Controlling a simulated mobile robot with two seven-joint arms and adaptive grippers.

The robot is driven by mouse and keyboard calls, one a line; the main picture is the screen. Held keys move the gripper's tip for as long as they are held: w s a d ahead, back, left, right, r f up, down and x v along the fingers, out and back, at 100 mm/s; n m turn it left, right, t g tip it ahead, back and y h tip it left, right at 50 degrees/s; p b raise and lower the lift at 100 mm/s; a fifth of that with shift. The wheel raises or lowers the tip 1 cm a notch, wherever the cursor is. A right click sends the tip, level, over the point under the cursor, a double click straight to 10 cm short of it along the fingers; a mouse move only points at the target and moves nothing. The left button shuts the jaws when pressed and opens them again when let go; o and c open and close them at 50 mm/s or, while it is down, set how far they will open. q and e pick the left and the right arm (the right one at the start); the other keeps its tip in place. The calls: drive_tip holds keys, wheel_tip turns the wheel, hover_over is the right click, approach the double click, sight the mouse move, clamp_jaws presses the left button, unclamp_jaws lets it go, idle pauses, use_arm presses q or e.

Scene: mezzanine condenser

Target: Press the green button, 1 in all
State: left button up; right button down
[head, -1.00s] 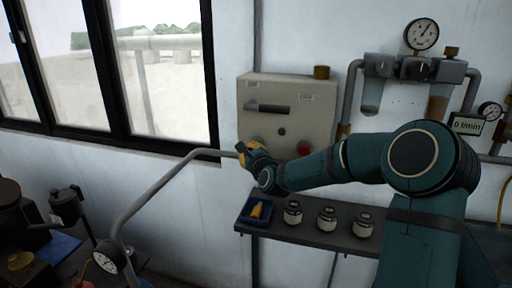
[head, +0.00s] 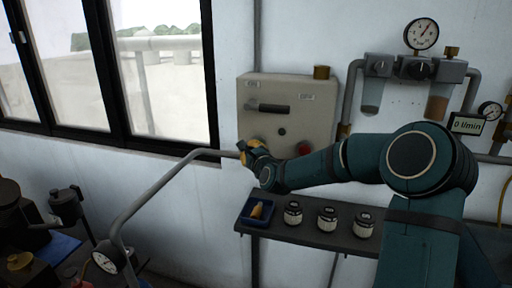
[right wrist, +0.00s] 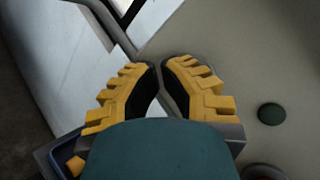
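A dark green round button (head: 282,132) is on the front of the beige wall box (head: 318,100), below its black handle. It also shows in the right wrist view (right wrist: 271,113), right of the fingers. My right gripper (head: 243,150) is in front of the box's lower left edge, left of the button and apart from it. In the right wrist view its yellow and black fingers (right wrist: 158,64) are close together at the tips with nothing between them. My left gripper is not in view.
A red button (head: 304,148) is lower right of the green one. Below the box, a shelf (head: 308,232) holds a blue tray (head: 247,220) with a yellow object and several small jars. A grey rail (head: 165,180) runs left of my gripper.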

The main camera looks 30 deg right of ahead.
drive_tip(key=shift+s+a+b, duration=0.5)
drive_tip(key=shift+s+a, duration=0.15)
drive_tip(key=shift+a, duration=0.05)
drive_tip(key=shift+a, duration=0.1)
drive_tip(key=s+a, duration=0.1)
drive_tip(key=s+a+b, duration=0.1)
drive_tip(key=s+a, duration=0.1)
drive_tip(key=shift+s+a, duration=0.15)
drive_tip(key=shift+a, duration=0.15)
idle(0.4)
idle(0.6)
